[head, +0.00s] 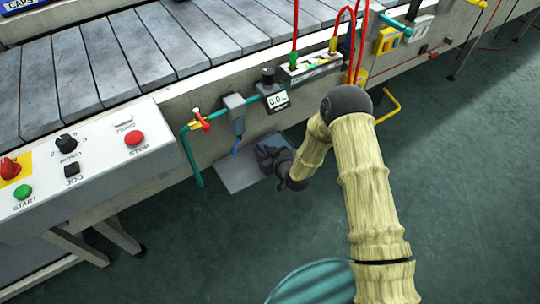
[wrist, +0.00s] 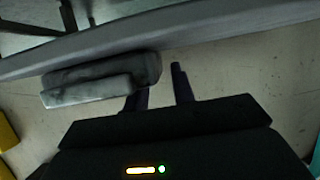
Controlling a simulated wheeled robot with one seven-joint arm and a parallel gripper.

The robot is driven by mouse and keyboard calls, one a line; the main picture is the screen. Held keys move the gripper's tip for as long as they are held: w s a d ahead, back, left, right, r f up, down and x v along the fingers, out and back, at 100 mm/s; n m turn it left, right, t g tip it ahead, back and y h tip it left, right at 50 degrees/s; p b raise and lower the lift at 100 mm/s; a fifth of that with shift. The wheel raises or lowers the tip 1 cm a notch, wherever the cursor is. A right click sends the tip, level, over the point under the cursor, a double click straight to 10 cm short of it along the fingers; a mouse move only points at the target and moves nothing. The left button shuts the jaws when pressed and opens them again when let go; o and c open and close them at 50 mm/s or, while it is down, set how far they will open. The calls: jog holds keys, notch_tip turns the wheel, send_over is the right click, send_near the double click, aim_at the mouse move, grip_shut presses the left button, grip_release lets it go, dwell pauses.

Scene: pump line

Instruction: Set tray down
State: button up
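The tray (head: 238,174) is a flat, pale grey plate low beside the conveyor frame, below the teal pipework in the head view. My gripper (head: 268,158) is dark and overlaps the tray's right part. I cannot tell there whether it touches the tray, or whether the tray rests on the floor. In the wrist view my gripper's two dark fingers (wrist: 160,88) are apart with a clear gap between them. A grey block with a paler front face (wrist: 95,88) lies at the left finger and hides its tip; I cannot tell what it is.
The conveyor (head: 120,58) runs along the back, with a control panel (head: 85,165) at left. A grey valve fitting (head: 235,112), a teal pipe (head: 191,160) and a small display (head: 277,100) stick out above the tray. Green floor (head: 455,190) is clear at right.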

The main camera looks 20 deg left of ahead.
jog(key=p+v, duration=0.2)
jog(key=v, duration=1)
dwell(0.4)
jog(key=w+d+r+m+g+h, duration=0.1)
jog(key=d+r+m+h, duration=0.1)
jog(key=d+r+h, duration=0.35)
jog(key=w+d+r+m+g+h, duration=0.1)
jog(key=d+r+m+h, duration=0.1)
jog(key=d+r, duration=0.65)
jog(key=s+d+r+m+g+h, duration=0.1)
jog(key=s+d+r+m+g, duration=0.1)
jog(key=s+d, duration=0.4)
jog(key=s+d+r+m+g+h, duration=0.1)
jog(key=s+d+r+m+g, duration=0.1)
jog(key=s+d+r+m, duration=0.2)
jog(key=s+d+r, duration=0.1)
jog(key=s+d, duration=0.2)
jog(key=s, duration=0.1)
jog(key=shift+h, duration=0.35)
